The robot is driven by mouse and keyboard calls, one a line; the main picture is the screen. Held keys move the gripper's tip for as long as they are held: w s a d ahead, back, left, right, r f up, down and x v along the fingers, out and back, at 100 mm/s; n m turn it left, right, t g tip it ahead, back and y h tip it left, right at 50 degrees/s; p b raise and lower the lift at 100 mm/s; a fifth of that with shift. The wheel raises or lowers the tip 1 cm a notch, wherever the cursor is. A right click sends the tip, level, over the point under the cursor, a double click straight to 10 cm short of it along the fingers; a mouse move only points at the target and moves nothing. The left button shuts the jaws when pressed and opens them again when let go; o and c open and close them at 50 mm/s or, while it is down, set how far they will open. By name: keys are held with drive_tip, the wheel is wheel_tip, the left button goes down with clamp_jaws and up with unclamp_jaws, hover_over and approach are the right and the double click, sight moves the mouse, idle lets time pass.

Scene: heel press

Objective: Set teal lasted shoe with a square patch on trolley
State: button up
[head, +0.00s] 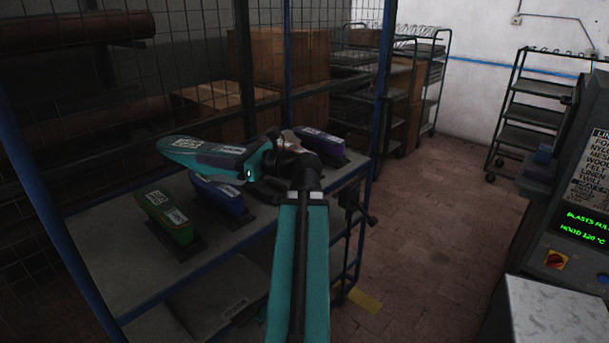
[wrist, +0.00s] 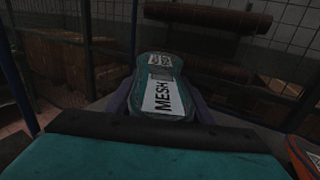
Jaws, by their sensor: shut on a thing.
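My gripper (head: 222,153) is shut on a teal lasted shoe (head: 180,149) and holds it roughly level, toe to the left, above a grey shelf. In the wrist view the shoe (wrist: 158,68) lies between the two purple fingers, with a large white label reading MESH and a smaller label further along. A small greyish patch shows between the labels; its shape is hard to tell. Several wheeled dark racks are in view: one (head: 536,113) at the right back and others (head: 432,75) at the centre back. Which one is the trolley is not clear.
The grey shelf (head: 112,256) with blue posts holds a green shoe (head: 165,217), a blue shoe (head: 219,198) and a purple shoe (head: 322,143) on dark bases. Cardboard boxes (head: 290,57) stand behind. A machine (head: 570,215) stands at right. The brick floor (head: 440,220) between is clear.

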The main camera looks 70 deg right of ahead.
drive_tip(key=shift+d, duration=0.15)
drive_tip(key=shift+s+d, duration=0.15)
drive_tip(key=shift+d, duration=0.1)
drive_tip(key=s+d+f+m+h+p, duration=0.2)
drive_tip(key=s+d+f, duration=0.3)
drive_tip(key=s+d, duration=0.3)
drive_tip(key=s+d+f+m+h+p, duration=0.2)
drive_tip(key=s+d+f+h+p, duration=0.2)
drive_tip(key=s+d, duration=0.4)
wheel_tip(320, 180, down, 2)
drive_tip(key=shift+s+d+f+m+g+h, duration=0.25)
drive_tip(key=shift+s+d+m+g+h, duration=0.15)
drive_tip(key=shift+d+h, duration=0.35)
drive_tip(key=shift+w, duration=0.15)
drive_tip(key=shift+f+b+x, duration=0.65)
drive_tip(key=shift+f+x, duration=0.15)
drive_tip(key=shift+x, duration=2.5)
drive_tip(key=shift+f+b+x, duration=0.7)
drive_tip(key=shift+f+x, duration=0.15)
drive_tip(key=shift+x, duration=2.4)
drive_tip(key=shift+f+b+x, duration=0.65)
drive_tip(key=shift+f+x, duration=0.15)
drive_tip(key=shift+x, duration=2.5)
